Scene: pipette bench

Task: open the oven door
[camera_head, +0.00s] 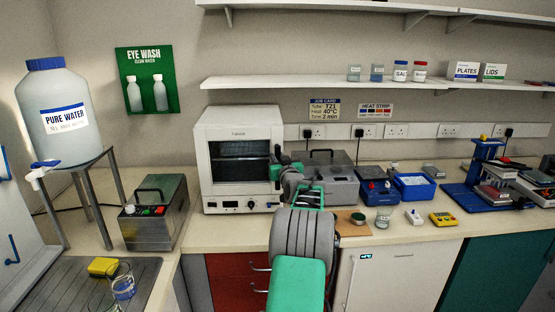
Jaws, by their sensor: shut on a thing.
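The white oven (240,119) stands on the bench against the back wall, left of centre. Its door (238,160) has a dark window and looks closed, flush with the front. My gripper (276,158) is at the right edge of the door, shut on the door handle. The handle itself is mostly hidden by my gripper, and the fingertips are small in this view. My arm reaches up from the bottom centre and covers part of the bench just right of the oven.
A grey lidded bath (328,180) stands close to the oven's right. A metal box with a black handle (155,212) stands to its left. Bench in front of the oven is clear.

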